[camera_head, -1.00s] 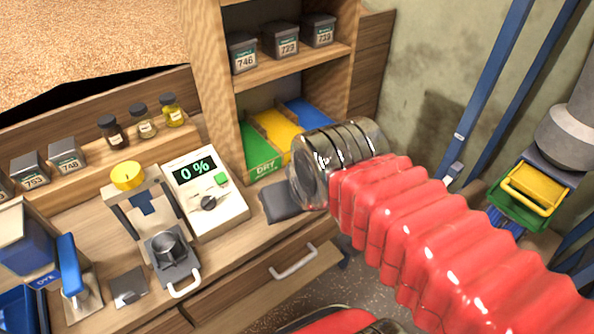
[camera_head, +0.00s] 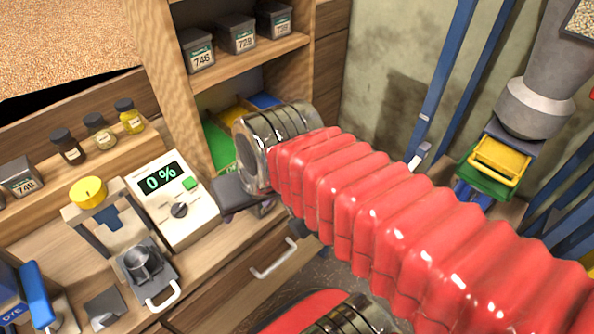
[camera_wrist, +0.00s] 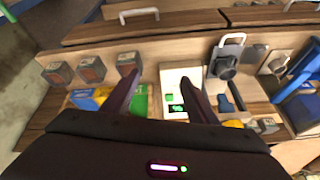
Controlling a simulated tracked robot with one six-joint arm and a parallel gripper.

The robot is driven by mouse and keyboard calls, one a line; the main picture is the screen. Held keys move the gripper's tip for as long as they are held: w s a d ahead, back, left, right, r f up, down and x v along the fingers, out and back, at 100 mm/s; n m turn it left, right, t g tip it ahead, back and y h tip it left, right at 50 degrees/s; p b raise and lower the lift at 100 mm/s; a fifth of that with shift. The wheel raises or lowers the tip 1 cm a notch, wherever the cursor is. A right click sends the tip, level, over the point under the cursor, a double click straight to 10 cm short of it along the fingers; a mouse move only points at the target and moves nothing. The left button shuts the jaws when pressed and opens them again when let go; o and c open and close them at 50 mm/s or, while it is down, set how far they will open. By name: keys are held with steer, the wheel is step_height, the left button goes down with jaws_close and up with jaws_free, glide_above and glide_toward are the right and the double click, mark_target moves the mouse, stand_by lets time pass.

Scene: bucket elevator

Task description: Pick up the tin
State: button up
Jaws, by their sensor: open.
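Three grey lidded tins stand on the upper shelf in the head view: tin 746 (camera_head: 198,52), tin 729 (camera_head: 236,35) and a third tin (camera_head: 273,20). Another tin, marked 748 (camera_head: 20,176), stands on the ledge at the left. Three tins also show at the left of the wrist view, the nearest to my fingers being one tin (camera_wrist: 128,62). My gripper (camera_wrist: 160,78) is open, with no object held between its two dark fingers. In the head view, my red-sleeved arm hides most of the gripper, which is beside the meter and below the shelf tins.
A meter reading 0% (camera_head: 172,200) stands on the bench. A press with a yellow knob (camera_head: 89,192) and a metal cup (camera_head: 143,262) are left of it. Several small bottles (camera_head: 97,130) line the ledge. A green tray (camera_head: 218,148) sits under the shelf. A drawer handle (camera_head: 273,258) projects in front.

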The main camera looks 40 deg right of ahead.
steer(key=o, duration=0.7)
step_height(320, 180, down, 7)
steer(key=w+d+m+g+y, duration=0.1)
steer(key=m+y, duration=0.3)
steer(key=m, duration=0.4)
steer(key=shift+w+d+m+g, duration=0.2)
steer(key=shift+w+m+g, duration=0.1)
steer(key=shift+w+g, duration=0.25)
steer(key=w+d+f+m+t, duration=0.1)
steer(key=d+f+m+t, duration=0.2)
steer(key=d+m, duration=0.5)
steer(key=w+d+f+m+t+h, duration=0.1)
steer(key=w+d+f+m+t, duration=0.1)
steer(key=d+m, duration=0.6)
steer(key=w+d+f+m+t, duration=0.1)
steer(key=d+f+m+t, duration=0.3)
steer(key=d+m, duration=0.4)
steer(key=shift+w+d+t+h, duration=0.3)
steer(key=shift+d+t+h, duration=0.1)
steer(key=shift+d+t, duration=0.4)
steer(key=shift+f, duration=0.15)
steer(key=shift+x, duration=4.3)
steer(key=shift+f, duration=0.1)
steer(key=shift+a, duration=0.1)
